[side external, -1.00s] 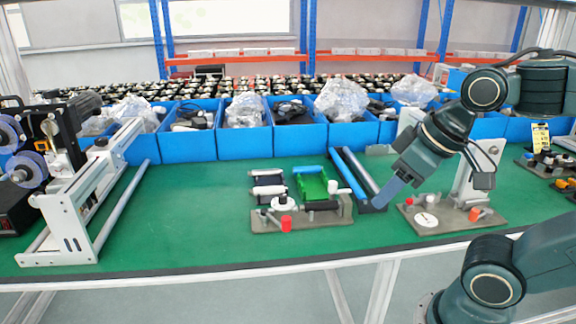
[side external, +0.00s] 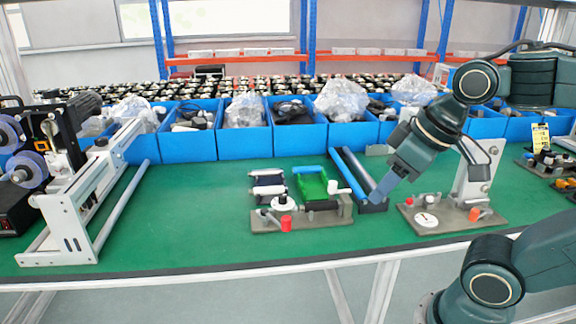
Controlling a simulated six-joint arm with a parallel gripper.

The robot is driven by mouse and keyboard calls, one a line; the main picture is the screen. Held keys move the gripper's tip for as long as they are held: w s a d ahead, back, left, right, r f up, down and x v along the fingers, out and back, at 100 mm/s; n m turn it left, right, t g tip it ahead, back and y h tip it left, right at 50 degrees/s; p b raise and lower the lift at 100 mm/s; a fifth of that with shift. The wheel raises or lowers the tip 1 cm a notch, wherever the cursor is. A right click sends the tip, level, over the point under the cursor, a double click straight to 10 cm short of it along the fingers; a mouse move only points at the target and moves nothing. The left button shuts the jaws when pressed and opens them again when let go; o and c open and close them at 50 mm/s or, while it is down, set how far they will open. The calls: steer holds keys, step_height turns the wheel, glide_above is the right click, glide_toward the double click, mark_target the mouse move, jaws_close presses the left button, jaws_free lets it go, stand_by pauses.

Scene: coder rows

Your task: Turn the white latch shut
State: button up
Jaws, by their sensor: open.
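A grey fixture plate (side external: 270,222) on the green table carries a ribbon-coder assembly with a bright green part (side external: 312,186), a white round knob (side external: 283,203) and a red knob (side external: 286,223). A small white piece, apparently the white latch (side external: 335,187), stands at the right edge of the green part. My gripper (side external: 376,202) points down and left, to the right of the fixture and apart from the latch. It overlaps the blue-and-dark rail holder in the picture. Its fingers are open but small here, and nothing shows between them.
A dark holder with a blue rod (side external: 347,175) lies beside the fixture. Another grey fixture (side external: 452,213) with an upright bracket stands to the right. A white-framed machine (side external: 70,215) is at the left. Blue bins (side external: 245,139) line the back. The table's left middle is clear.

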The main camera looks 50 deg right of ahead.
steer(key=w+d+r+n+g, duration=0.1)
steer(key=w+d+r, duration=0.25)
steer(key=w, duration=0.35)
steer(key=n+g, duration=0.4)
steer(key=n, duration=0.1)
glide_above(333, 182)
step_height(333, 182, down, 10)
steer(key=f, duration=0.1)
steer(key=shift+s+r, duration=0.1)
steer(key=shift+r, duration=0.15)
steer(key=shift+a+f, duration=0.1)
steer(key=shift+f, duration=6.75)
steer(key=shift+c, duration=0.5)
